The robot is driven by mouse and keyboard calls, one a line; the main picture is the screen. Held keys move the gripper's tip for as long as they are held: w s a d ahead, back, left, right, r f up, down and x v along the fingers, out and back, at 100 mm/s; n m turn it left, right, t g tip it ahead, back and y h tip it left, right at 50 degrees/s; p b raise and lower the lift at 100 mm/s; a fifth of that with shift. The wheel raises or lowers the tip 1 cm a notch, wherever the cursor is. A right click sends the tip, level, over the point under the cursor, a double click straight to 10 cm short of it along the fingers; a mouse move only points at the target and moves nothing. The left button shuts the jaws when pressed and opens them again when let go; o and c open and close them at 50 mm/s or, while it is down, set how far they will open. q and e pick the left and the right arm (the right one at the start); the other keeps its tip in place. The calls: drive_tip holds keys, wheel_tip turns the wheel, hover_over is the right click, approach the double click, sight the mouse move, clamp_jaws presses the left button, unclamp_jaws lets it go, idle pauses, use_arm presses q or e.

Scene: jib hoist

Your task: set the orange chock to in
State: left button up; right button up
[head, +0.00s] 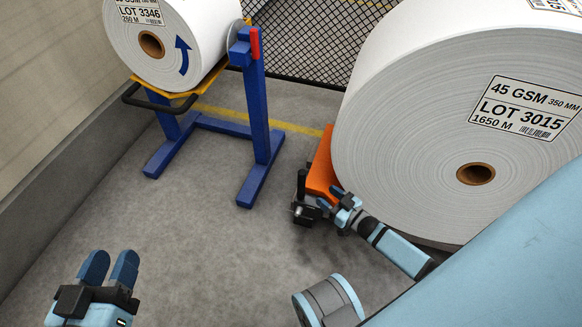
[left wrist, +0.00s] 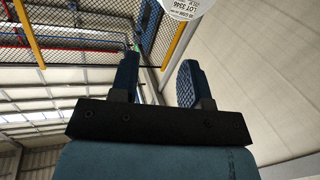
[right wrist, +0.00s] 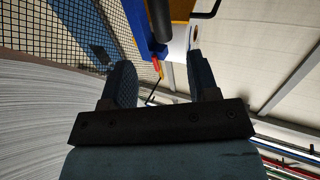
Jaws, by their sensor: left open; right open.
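The orange chock (head: 322,170) lies against the lower left side of the big white roll (head: 420,120) in the head view. A black upright handle (head: 301,184) with dark fittings stands at its near left end. My right gripper (head: 330,203) is open right beside the chock's near end and this handle; I cannot tell whether it touches either. In the right wrist view a dark rod (right wrist: 160,20) shows beyond the gap between the open fingers (right wrist: 163,85). My left gripper (head: 110,265) is open and empty, low at the left, far from the chock.
A blue stand (head: 258,120) with a red piece (head: 255,43) carries a smaller white roll (head: 180,30) at the back left. A mesh fence (head: 310,45) runs behind. A wall (head: 45,80) bounds the left. The floor (head: 200,235) between my grippers is clear.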

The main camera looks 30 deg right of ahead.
sight(300, 177)
drive_tip(key=b+x, duration=0.4)
drive_tip(key=x, duration=0.8)
drive_tip(key=shift+b, duration=0.35)
use_arm(q)
drive_tip(key=shift+w+a+r+m+t+h, duration=0.3)
drive_tip(key=shift+w+a+m+t, duration=0.2)
drive_tip(key=shift+m, duration=0.4)
drive_tip(key=shift+w+a+r+m+t+h, duration=0.15)
drive_tip(key=shift+w+a+m+t+h, duration=0.3)
drive_tip(key=shift+m, duration=0.45)
use_arm(e)
drive_tip(key=shift+w+a+r, duration=0.1)
drive_tip(key=shift+w+a, duration=0.1)
drive_tip(key=shift+w, duration=0.4)
use_arm(q)
drive_tip(key=shift+w+d, duration=0.1)
